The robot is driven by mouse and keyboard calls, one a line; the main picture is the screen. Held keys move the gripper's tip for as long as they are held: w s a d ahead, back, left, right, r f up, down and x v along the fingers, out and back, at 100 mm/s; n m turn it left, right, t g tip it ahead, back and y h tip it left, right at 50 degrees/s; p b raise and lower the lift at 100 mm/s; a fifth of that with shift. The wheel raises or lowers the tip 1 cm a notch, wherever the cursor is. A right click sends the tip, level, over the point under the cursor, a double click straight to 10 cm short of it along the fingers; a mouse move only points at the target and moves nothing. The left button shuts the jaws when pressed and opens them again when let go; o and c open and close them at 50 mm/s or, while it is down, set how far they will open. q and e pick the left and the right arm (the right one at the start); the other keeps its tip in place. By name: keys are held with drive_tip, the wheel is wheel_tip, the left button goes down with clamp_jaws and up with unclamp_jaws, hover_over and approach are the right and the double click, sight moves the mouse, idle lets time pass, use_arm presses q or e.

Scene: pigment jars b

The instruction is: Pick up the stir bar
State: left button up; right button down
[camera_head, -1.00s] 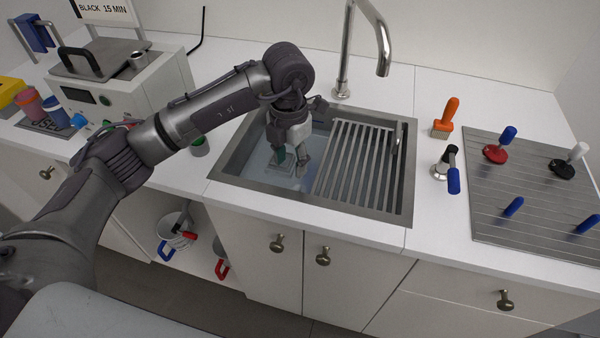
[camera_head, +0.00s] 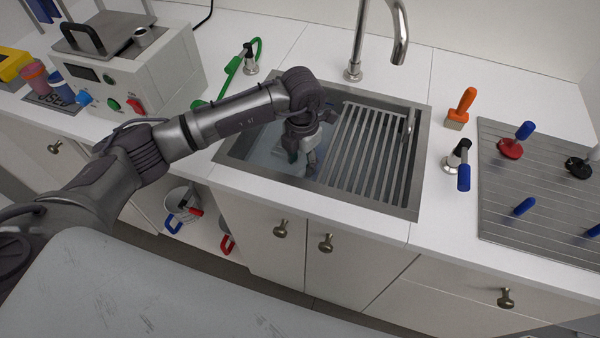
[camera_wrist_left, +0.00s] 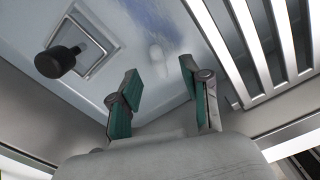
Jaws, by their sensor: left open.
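My left gripper (camera_head: 300,158) is inside the left basin of the sink (camera_head: 232,160), pointing down. In the left wrist view, its two green-padded fingers (camera_wrist_left: 160,72) are spread apart with nothing between them. A small whitish, blurred shape (camera_wrist_left: 157,52) lies on the pale blue basin just beyond the fingertips; it may be the stir bar or a reflection, I cannot tell which. The head view does not show a stir bar; my arm and gripper cover part of the basin. My right gripper is not in view.
A black knobbed plug (camera_wrist_left: 57,61) stands by a square drain frame left of the fingers. Slatted rack bars (camera_head: 365,150) cover the sink's right half. The faucet (camera_head: 354,70) rises behind. An orange brush (camera_head: 463,103) stands on the counter at right.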

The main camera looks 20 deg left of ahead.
sight(300, 174)
use_arm(q)
drive_tip(key=f, duration=0.4)
drive_tip(key=shift+s+a+p, duration=0.1)
drive_tip(key=shift+a+p, duration=0.1)
drive_tip(key=shift+p, duration=0.2)
drive_tip(key=c, duration=0.8)
